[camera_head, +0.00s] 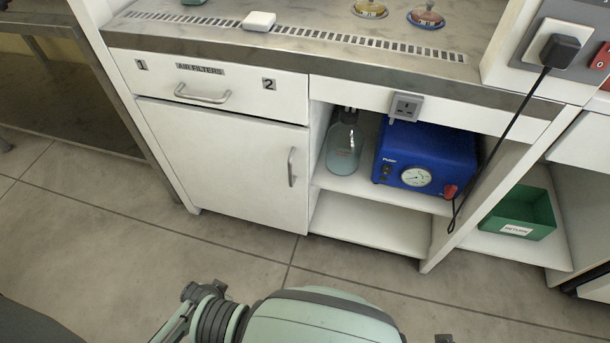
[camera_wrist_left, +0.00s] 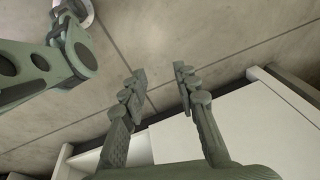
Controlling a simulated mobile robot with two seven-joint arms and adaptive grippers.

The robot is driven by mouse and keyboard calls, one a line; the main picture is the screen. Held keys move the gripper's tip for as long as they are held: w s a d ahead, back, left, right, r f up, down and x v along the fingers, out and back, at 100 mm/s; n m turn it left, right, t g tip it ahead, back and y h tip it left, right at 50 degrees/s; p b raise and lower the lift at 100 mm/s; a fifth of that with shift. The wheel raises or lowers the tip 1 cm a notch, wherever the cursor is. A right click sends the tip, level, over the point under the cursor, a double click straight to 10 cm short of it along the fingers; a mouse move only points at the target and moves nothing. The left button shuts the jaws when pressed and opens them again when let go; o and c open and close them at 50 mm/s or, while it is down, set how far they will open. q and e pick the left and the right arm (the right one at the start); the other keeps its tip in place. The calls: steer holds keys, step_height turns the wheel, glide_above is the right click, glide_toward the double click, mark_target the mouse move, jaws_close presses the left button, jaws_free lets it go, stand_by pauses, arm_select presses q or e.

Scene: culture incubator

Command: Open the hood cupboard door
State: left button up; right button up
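The white cupboard door (camera_head: 225,160) sits under the hood's drawer in the head view and is closed flush with its frame. Its vertical metal handle (camera_head: 291,167) is near the door's right edge. My left gripper (camera_wrist_left: 160,78) shows in the left wrist view with its two fingers apart and nothing between them. White furniture panels (camera_wrist_left: 255,125) lie beyond and below the fingers there; I cannot tell which panel is the door. The handle does not show in the wrist view. My right gripper is in neither view.
The air-filter drawer (camera_head: 210,88) above the door is shut. An open shelf to the right holds a bottle (camera_head: 343,148) and a blue pump (camera_head: 425,155). A black cable (camera_head: 505,135) hangs beside it. A green bin (camera_head: 520,212) stands farther right. The floor before the door is clear.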

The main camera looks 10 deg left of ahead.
arm_select(q)
steer(key=w+b, duration=0.1)
steer(key=w, duration=0.1)
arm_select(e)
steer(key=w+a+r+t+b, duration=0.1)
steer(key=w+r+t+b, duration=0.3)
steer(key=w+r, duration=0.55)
arm_select(q)
steer(key=t+h+b, duration=0.5)
steer(key=t+b, duration=0.1)
steer(key=t, duration=0.9)
glide_toward(291, 184)
steer(key=w+r, duration=0.3)
steer(key=r, duration=0.1)
steer(key=shift+x, duration=3.8)
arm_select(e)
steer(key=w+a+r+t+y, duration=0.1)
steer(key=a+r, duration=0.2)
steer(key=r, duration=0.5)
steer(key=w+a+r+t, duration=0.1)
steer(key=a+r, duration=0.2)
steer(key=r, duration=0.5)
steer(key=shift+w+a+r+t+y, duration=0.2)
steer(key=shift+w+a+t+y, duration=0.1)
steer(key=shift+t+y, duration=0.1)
arm_select(q)
steer(key=shift+d, duration=0.15)
steer(key=shift+c, duration=0.6)
jaws_close()
